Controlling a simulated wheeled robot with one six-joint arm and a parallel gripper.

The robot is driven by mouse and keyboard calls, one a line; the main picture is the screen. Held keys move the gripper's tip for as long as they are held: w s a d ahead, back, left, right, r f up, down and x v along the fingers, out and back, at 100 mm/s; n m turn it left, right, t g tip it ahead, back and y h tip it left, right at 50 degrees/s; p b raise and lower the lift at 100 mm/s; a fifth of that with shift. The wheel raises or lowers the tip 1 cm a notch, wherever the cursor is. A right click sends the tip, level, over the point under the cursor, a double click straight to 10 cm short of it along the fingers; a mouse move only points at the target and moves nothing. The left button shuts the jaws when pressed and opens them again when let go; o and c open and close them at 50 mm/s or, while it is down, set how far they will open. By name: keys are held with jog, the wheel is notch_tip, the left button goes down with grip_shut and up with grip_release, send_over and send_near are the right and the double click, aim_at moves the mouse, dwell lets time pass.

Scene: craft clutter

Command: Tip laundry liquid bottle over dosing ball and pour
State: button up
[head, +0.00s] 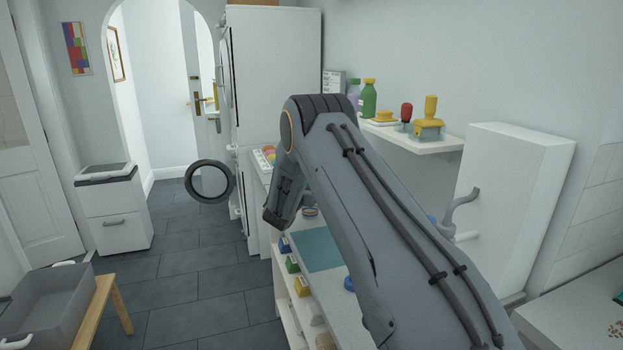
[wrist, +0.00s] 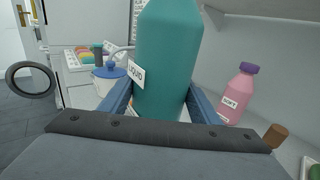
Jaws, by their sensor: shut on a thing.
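The laundry liquid bottle is teal with a white "LIQUID" label (wrist: 168,48) and fills the middle of the wrist view. My gripper (wrist: 163,100) is shut on it, with a blue finger on each side of its lower part. The bottle looks about upright; its top is cut off by the frame edge. In the head view my arm hides both gripper and bottle. I cannot make out the dosing ball for sure. A small blue item (head: 349,284) on the counter is partly hidden by my arm.
A pink "SOFT" bottle (wrist: 238,92) stands to the right of the held bottle. A white pot with a blue lid (wrist: 110,72) is to its left. A teal mat (head: 315,249) lies on the counter. A wall shelf (head: 425,145) holds several bottles and tools.

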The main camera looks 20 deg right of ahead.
jog(key=shift+a+p, duration=0.15)
jog(key=shift+p, duration=0.2)
jog(key=shift+s+a+f+g+y+p, duration=0.15)
jog(key=shift+s+a+g+y+p, duration=0.3)
jog(key=shift+p, duration=0.6)
jog(key=shift+s+a+f+g+p, duration=0.25)
jog(key=shift+s+f+g+p, duration=0.3)
jog(key=shift+p, duration=0.35)
